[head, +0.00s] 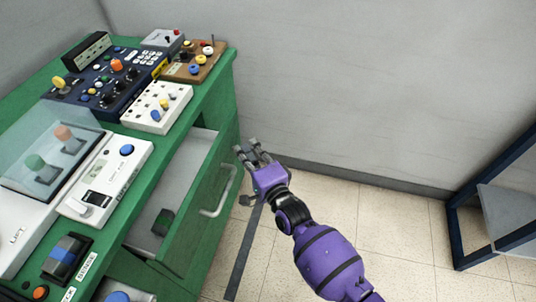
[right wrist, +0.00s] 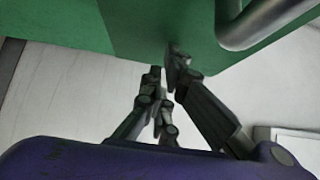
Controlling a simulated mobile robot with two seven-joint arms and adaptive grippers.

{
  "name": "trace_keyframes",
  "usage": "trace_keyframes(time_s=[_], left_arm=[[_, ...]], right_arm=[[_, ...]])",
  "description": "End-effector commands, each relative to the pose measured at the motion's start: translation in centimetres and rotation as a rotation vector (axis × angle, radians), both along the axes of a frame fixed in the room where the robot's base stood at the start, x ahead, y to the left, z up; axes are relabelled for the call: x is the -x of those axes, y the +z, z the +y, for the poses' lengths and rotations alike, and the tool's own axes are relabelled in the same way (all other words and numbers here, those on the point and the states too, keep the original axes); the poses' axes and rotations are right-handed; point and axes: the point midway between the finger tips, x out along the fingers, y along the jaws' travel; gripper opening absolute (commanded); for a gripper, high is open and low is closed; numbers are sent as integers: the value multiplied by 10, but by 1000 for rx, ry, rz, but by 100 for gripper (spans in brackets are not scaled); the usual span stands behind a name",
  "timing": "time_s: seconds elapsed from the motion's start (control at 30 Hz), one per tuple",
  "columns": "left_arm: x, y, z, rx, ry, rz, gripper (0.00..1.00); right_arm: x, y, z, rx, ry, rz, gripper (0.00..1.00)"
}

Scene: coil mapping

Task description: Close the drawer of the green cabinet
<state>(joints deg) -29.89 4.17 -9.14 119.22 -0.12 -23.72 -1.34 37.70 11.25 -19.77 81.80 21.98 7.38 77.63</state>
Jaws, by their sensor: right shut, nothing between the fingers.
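The green cabinet (head: 218,100) stands at the left in the head view. Its drawer (head: 192,205) is pulled out, with a grey inside and a green front bearing a silver bar handle (head: 219,194). My right gripper (head: 248,152) is shut and empty, beside the drawer front near the handle's far end. In the right wrist view the fingertips (right wrist: 166,70) are close to the lower edge of the green front (right wrist: 150,25), with the handle (right wrist: 265,22) at the upper right. Whether they touch the front I cannot tell. My left gripper is out of view.
A small dark block (head: 163,221) lies in the drawer. Several control panels, including a white button box (head: 157,106) and a clear-covered box (head: 50,150), stand on the cabinet top. A blue-framed shelf (head: 470,225) is at the right. The tiled floor (head: 400,235) between is clear.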

Motion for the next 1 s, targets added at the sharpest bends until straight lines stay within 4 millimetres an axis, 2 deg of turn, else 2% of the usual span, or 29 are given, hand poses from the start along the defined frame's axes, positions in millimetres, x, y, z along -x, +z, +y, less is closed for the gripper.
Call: trace_keyframes(time_s=[0.03, 0.1, 0.4, 0.6, 1.0], left_arm=[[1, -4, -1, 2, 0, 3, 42], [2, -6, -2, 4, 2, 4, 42], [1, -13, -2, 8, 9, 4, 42], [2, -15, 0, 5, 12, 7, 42], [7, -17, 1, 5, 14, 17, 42]], right_arm=[[-4, -2, 15, -5, 1, 3, 0], [-9, -2, 30, -5, 1, 3, 0], [-24, -2, 76, -1, 1, 2, 0], [-29, -1, 88, 0, 0, 1, 0], [-30, 0, 93, 0, 2, 1, 0]])
